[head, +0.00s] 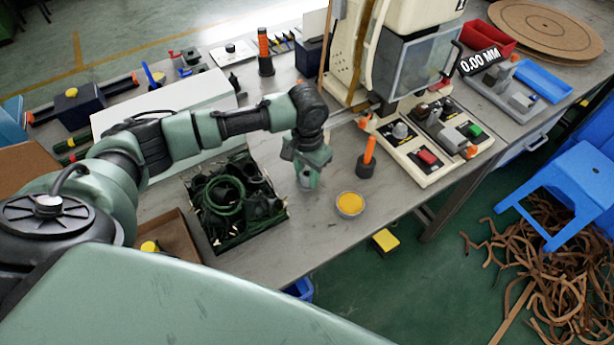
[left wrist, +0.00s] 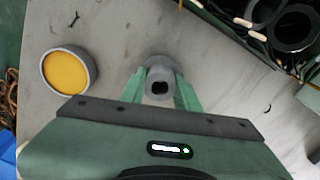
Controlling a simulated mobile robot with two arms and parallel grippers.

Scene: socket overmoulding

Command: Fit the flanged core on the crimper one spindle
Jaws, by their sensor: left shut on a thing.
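My left gripper (head: 306,174) points down over the grey bench, between the dark crate and the yellow-filled dish. In the left wrist view its green fingers (left wrist: 160,84) are shut on a grey round part with a wider rim and a dark central hole, the flanged core (left wrist: 159,68). The core shows only as a small grey bit under the fingers in the head view. An orange post on a black base (head: 367,160) stands upright to the right of the gripper, apart from it. I cannot tell which thing is the crimper one spindle. My right gripper is out of view.
A dark crate (head: 240,237) of green and black rings lies left of the gripper. A dish of yellow stuff (head: 350,204) sits near the bench's front edge. A cream machine (head: 410,60) and control panels (head: 425,157) stand to the right. Another orange post (head: 264,50) stands behind.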

